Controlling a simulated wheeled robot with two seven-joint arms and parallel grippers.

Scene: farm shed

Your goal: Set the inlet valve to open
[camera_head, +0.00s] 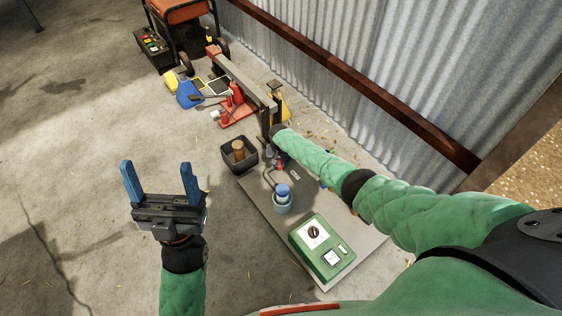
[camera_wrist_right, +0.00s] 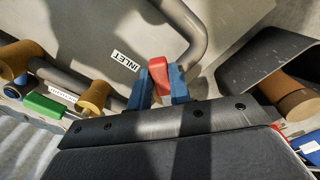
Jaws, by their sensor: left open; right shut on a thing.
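The inlet valve's red handle (camera_wrist_right: 158,72) shows in the right wrist view, beside a white label reading INLET (camera_wrist_right: 125,61) and a grey pipe (camera_wrist_right: 190,22). My right gripper (camera_wrist_right: 161,88) has its blue fingers on either side of the red handle and is shut on it. In the head view the right gripper (camera_head: 278,156) is mostly hidden behind its wrist, above the grey board (camera_head: 258,193); a small bit of red shows there. I cannot tell the valve's setting. My left gripper (camera_head: 156,170) is open and empty above the floor, left of the board.
A green control box (camera_head: 321,250) with a dial and a blue-topped cup (camera_head: 282,198) sit on the board. A black bin (camera_head: 228,163) holding a wooden piece stands beside it. Red, blue and yellow gear lies behind. A corrugated wall (camera_head: 340,75) bounds the right. Left floor is clear.

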